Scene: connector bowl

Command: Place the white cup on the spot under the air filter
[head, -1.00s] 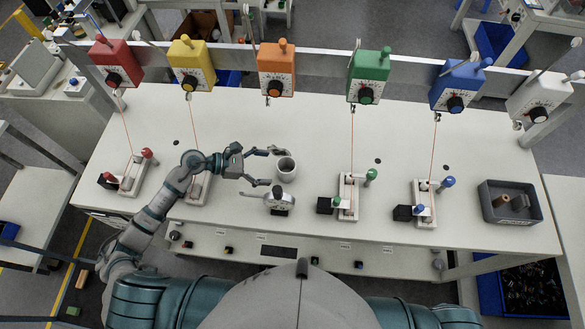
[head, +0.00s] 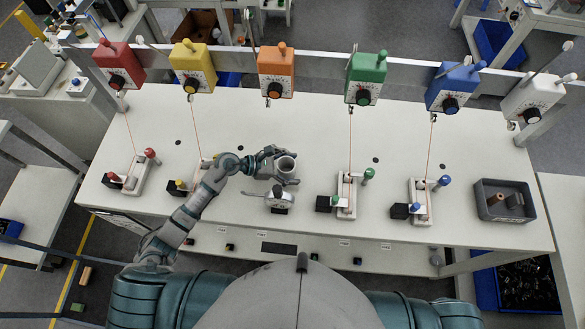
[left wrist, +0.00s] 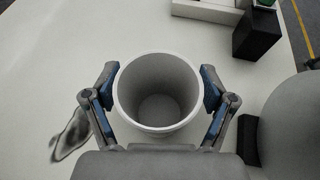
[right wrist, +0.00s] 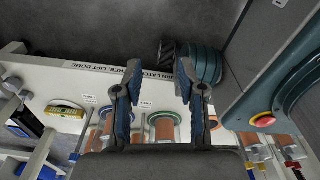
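The white cup (head: 286,169) stands upright on the white table, open side up, and is empty in the left wrist view (left wrist: 160,100). My left gripper (head: 281,167) is around it, one finger on each side; the fingers (left wrist: 160,88) are spread wide, and I cannot make out firm contact. My right gripper (right wrist: 159,72) is open with nothing between its fingers; it is not visible in the head view. I cannot tell which thing is the air filter, or where its spot is.
A small white-and-black device (head: 279,199) sits just in front of the cup. Coloured boxes hang along the back rail, such as the orange one (head: 275,72). Bases with knobs stand either side, including the green-knobbed one (head: 347,196). A grey bin (head: 482,207) is at right.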

